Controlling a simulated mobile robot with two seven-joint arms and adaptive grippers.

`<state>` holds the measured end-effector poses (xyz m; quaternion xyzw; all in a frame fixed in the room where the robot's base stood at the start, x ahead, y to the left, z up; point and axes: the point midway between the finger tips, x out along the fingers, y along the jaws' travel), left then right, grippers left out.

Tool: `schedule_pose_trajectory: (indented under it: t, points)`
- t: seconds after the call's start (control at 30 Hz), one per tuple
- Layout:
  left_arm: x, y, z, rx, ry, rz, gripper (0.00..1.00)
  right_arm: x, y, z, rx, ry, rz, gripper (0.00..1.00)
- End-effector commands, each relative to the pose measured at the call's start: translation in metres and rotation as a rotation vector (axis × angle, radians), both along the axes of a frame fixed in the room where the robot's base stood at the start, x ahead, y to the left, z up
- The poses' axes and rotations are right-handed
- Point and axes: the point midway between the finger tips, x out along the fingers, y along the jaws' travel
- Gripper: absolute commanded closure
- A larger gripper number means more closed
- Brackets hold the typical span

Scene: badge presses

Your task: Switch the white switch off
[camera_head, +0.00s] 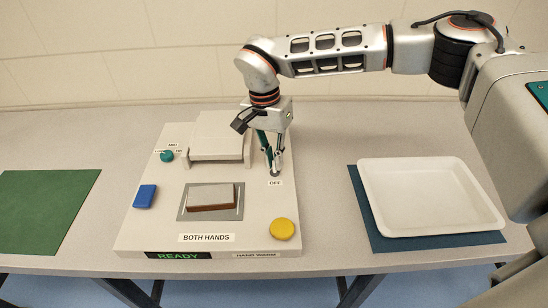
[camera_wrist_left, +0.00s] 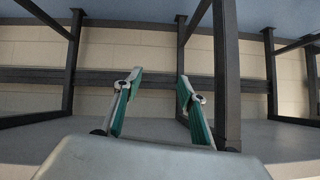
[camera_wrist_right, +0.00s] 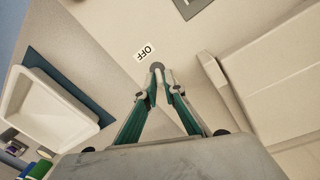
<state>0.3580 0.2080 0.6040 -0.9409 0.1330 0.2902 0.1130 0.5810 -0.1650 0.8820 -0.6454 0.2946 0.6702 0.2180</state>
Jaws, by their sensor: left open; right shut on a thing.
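The white switch is at the right side of the badge press panel, mostly hidden by my right gripper's fingertips. A grey round part (camera_wrist_right: 156,66) shows at the fingertips in the right wrist view, beside a label (camera_head: 275,183) reading OFF. My right gripper (camera_head: 272,170) points down at this spot, its fingers closed together on the switch; it also shows in the right wrist view (camera_wrist_right: 158,82). The lever's tilt cannot be told. My left gripper (camera_wrist_left: 160,86) is open and empty in the left wrist view, and outside the head view.
The press panel (camera_head: 140,232) carries a raised grey-white block (camera_head: 218,134), a teal knob (camera_head: 167,156), a blue button (camera_head: 145,196), a yellow button (camera_head: 282,229) and a lit READY display (camera_head: 178,256). A white tray (camera_head: 430,235) stands right, a green mat (camera_head: 45,210) left.

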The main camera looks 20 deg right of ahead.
Motion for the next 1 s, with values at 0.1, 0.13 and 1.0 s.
schedule_pose_trajectory:
  t: [0.1, 0.13, 1.0]
  points:
    - [0.002, -0.001, 0.007, -0.003, -0.005, 0.000, 0.59, -0.002, 0.000, 0.003, -0.007, -0.026, 0.001, 1.00]
    - [0.003, -0.001, 0.009, -0.006, -0.007, 0.001, 0.59, -0.002, 0.000, 0.003, -0.011, -0.037, 0.003, 1.00]
    - [-0.011, -0.006, 0.003, -0.020, 0.024, 0.001, 0.59, -0.029, 0.009, -0.006, -0.196, -0.681, 0.009, 1.00]
